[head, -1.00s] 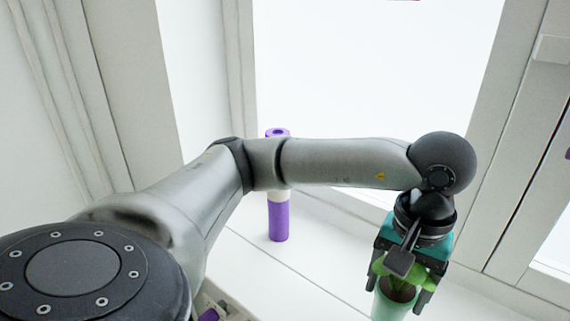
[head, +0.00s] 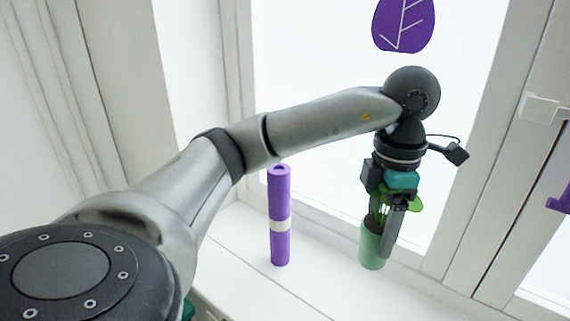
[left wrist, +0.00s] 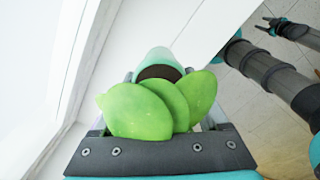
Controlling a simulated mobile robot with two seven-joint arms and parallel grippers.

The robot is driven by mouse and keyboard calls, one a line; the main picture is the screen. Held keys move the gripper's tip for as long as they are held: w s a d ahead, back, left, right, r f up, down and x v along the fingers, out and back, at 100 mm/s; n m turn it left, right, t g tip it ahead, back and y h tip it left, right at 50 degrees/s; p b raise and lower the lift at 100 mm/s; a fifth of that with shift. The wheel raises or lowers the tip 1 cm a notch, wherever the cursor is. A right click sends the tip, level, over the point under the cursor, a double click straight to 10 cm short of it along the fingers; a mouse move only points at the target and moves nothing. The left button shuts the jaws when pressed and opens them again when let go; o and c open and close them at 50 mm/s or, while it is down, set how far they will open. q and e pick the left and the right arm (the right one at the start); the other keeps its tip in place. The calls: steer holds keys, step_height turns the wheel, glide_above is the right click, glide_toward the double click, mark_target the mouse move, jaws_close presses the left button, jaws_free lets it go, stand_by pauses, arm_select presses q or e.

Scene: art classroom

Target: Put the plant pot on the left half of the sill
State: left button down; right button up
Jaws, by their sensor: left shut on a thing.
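The plant pot (head: 371,247) is a light green pot with dark soil and green leaves. My left gripper (head: 385,222) is shut on it and holds it upright, with its fingers at the pot's sides. In the head view the pot is over the white sill (head: 325,262), right of a purple roll; I cannot tell whether its base touches the sill. In the left wrist view, large leaves (left wrist: 145,110) cover much of the pot (left wrist: 158,61) and the fingers. My right gripper (left wrist: 266,26) shows small at the top right of that view, its fingers apart and empty.
A purple roll (head: 279,215) with a pale band stands upright on the sill, left of the pot, with a bare gap between them. The bright window and its frame (head: 490,150) rise behind. A purple leaf shape (head: 403,22) is on the glass.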

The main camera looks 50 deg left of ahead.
mark_target(377, 205)
arm_select(q)
steer(key=r+n, duration=0.1)
steer(key=n, duration=0.1)
steer(key=a+r+n, duration=0.1)
steer(key=n, duration=0.1)
steer(key=r+n+p, duration=0.1)
steer(key=shift+w+a+n, duration=0.25)
steer(key=shift+a+n, duration=0.05)
steer(key=shift+n, duration=0.1)
step_height(377, 205, down, 7)
steer(key=shift+r+b, duration=0.2)
steer(key=shift+b, duration=0.75)
step_height(377, 205, down, 14)
steer(key=shift+r, duration=0.2)
steer(key=shift+f+b, duration=0.15)
steer(key=shift+b, duration=0.2)
jaws_free()
